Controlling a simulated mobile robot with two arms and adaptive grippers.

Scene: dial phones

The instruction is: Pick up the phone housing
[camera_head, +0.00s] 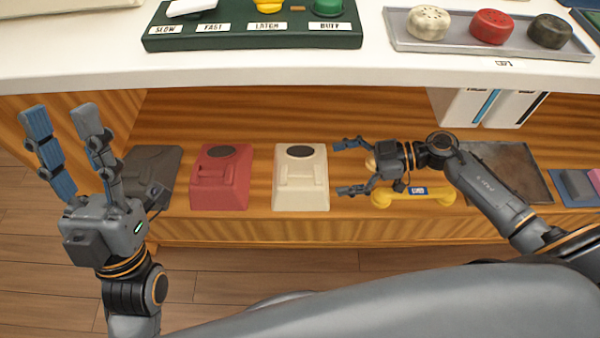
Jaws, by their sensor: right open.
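Three phone housings stand in a row on the lower wooden shelf: a black one (157,168), a red one (221,178) and a cream one (300,180). My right gripper (346,168) is open, pointing left, with its fingertips just right of the cream housing. Nothing shows between its fingers, and a small gap seems to separate them from the housing. My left gripper (60,115) is open, empty and raised at the left. Its hand partly hides the black housing.
A yellow handset (412,196) lies under my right gripper. A dark tray (505,168) lies right of it. White boxes (478,107) stand at the back. The white counter (300,68) overhangs above, bearing a green labelled board (250,42) and a grey tray (485,47) with round caps.

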